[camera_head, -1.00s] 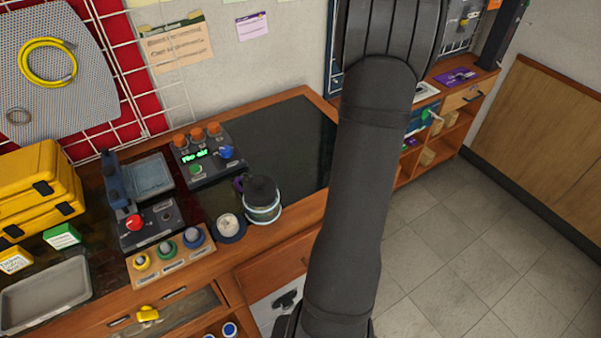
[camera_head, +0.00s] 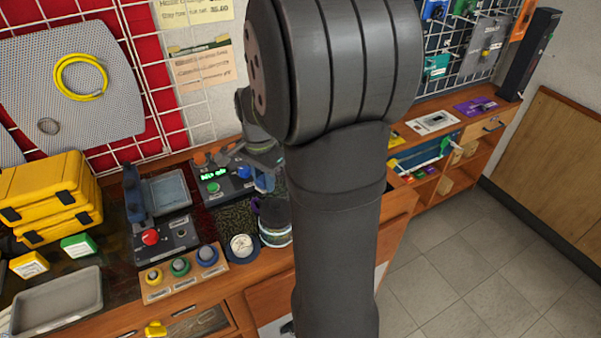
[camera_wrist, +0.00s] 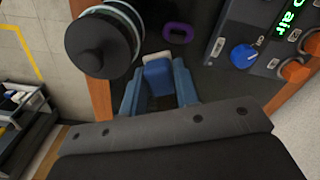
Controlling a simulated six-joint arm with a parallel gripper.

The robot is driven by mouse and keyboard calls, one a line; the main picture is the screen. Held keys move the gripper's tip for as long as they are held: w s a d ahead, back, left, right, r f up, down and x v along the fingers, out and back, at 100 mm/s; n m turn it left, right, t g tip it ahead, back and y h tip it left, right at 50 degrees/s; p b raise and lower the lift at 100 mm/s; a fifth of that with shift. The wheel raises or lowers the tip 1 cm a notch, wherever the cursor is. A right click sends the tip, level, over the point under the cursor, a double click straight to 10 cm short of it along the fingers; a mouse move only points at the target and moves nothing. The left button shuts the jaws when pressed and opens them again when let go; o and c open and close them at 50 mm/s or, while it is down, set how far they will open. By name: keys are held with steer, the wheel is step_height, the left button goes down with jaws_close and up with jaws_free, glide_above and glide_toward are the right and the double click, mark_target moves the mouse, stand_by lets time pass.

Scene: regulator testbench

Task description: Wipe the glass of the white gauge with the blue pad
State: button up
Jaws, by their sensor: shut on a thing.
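My gripper (camera_wrist: 158,90) shows in the wrist view with its two blue fingers shut on a small block with a pale top, which I take to be the blue pad (camera_wrist: 157,70). The gripper is above the bench, between the dark-capped jar and the control panel. In the head view its end shows only partly, a blue patch (camera_head: 262,180) beside the panel, behind my arm. The white gauge (camera_head: 241,247), a round pale face in a dark blue ring, lies near the bench's front edge, left of the jar. It is not visible in the wrist view.
The dark-capped jar (camera_head: 274,230) stands close to the gauge; it also shows in the wrist view (camera_wrist: 100,42). A purple ring (camera_wrist: 178,32) lies beside it. The panel (camera_wrist: 262,38) has a blue knob and orange knobs. A red-button box (camera_head: 165,243) stands left.

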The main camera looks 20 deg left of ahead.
steer(key=s+a+r+m, duration=0.2)
steer(key=s+a, duration=0.2)
steer(key=s, duration=0.4)
steer(key=m, duration=0.3)
glide_above(233, 246)
steer(key=shift+f, duration=3.15)
step_height(233, 246, down, 3)
steer(key=shift+w+d+r, duration=0.1)
steer(key=shift+r, duration=0.05)
steer(key=shift+w+d+r, duration=0.2)
steer(key=shift+w+d, duration=0.1)
steer(key=shift+c, duration=0.5)
steer(key=shift+w+d, duration=1)
steer(key=shift+d, duration=0.15)
steer(key=s+a, duration=0.2)
steer(key=a, duration=0.1)
steer(key=shift+s+f, duration=0.1)
steer(key=shift+s, duration=0.25)
step_height(233, 246, up, 2)
steer(key=shift+a+r, duration=0.1)
steer(key=shift+a, duration=0.05)
steer(key=shift+r, duration=0.3)
step_height(233, 246, up, 5)
steer(key=shift+r, duration=0.1)
